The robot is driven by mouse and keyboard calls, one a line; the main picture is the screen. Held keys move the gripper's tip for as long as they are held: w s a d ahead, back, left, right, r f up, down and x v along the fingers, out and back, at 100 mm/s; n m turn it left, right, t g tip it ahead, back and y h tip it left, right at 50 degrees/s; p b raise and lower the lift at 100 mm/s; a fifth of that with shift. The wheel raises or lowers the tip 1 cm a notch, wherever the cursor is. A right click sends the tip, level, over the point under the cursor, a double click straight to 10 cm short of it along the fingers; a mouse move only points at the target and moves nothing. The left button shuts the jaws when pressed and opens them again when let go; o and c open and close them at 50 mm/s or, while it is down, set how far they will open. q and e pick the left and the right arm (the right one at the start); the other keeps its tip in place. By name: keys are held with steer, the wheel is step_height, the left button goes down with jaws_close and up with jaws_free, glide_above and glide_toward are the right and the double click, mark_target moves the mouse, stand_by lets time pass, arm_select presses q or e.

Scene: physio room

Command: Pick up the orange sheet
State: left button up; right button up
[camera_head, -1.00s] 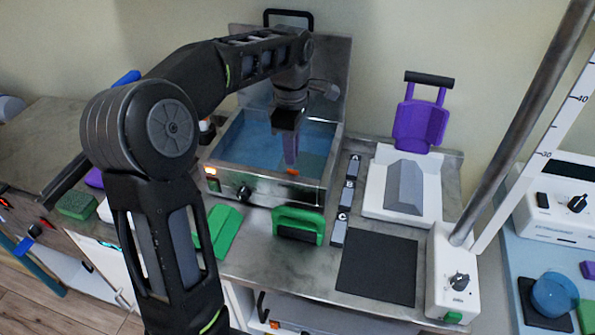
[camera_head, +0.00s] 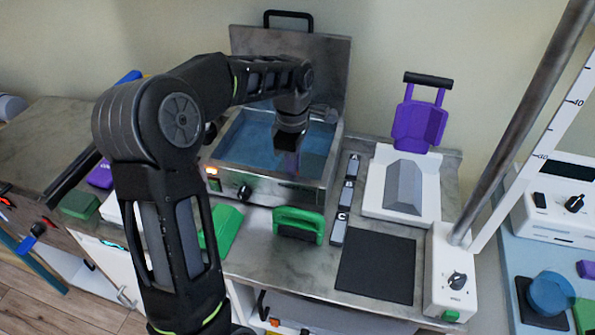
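A metal water bath (camera_head: 268,190) with blue water stands on the counter, its lid raised at the back. My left gripper (camera_head: 289,163) points down into the bath, with its fingertips low at the water. The fingers look close together, but their gap is too small and dark to tell open from shut. I cannot clearly make out the orange sheet now; the gripper may cover it. My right gripper is out of view.
A green-handled tool (camera_head: 299,222) and a green wedge (camera_head: 225,228) lie in front of the bath. To the right are a white stand with a grey block (camera_head: 403,188), a purple handled piece (camera_head: 419,122), a black mat (camera_head: 376,267) and a slanted metal pole (camera_head: 525,115).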

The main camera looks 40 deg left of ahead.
arm_select(q)
steer(key=shift+c, duration=0.2)
jaws_close()
steer(key=shift+r, duration=0.1)
stand_by(1.5)
